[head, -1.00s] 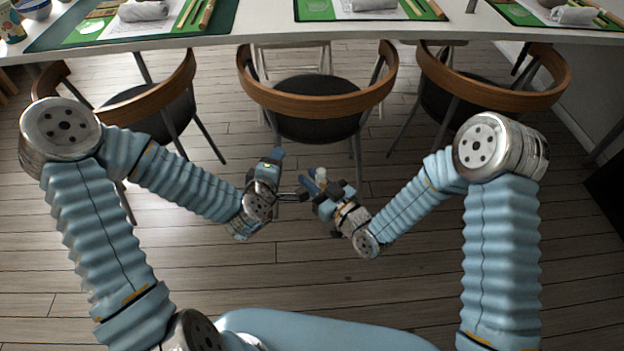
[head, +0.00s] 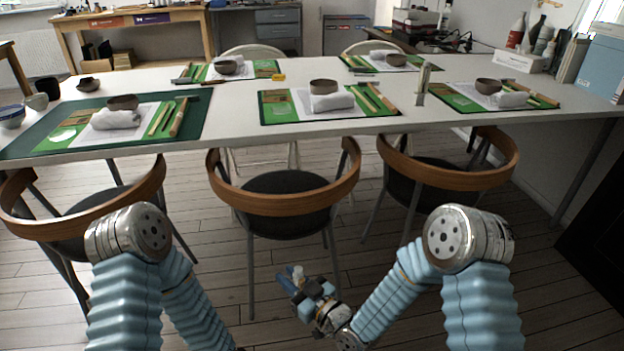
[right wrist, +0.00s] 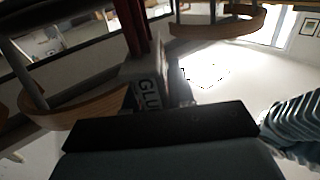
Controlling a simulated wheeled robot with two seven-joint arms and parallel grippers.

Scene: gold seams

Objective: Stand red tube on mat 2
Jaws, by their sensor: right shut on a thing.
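My right gripper (head: 313,300) is low in front of the middle chair, below table height. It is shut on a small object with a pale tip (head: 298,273). In the right wrist view a grey-white block lettered "GLU" (right wrist: 148,85) stands just beyond the gripper (right wrist: 155,125), with a dark red part (right wrist: 132,25) above it; this looks like the red tube. Green mats lie on the table: front left (head: 40,140), front middle (head: 275,112), front right (head: 462,103), and two at the back. No mat number is legible. My left gripper is out of view.
The white table (head: 240,130) has chairs along its near edge, including the middle chair (head: 285,195). Mats carry bowls, rolled cloths and sticks. A slim upright object (head: 422,83) stands between the middle and right mats. Bare table shows between mats.

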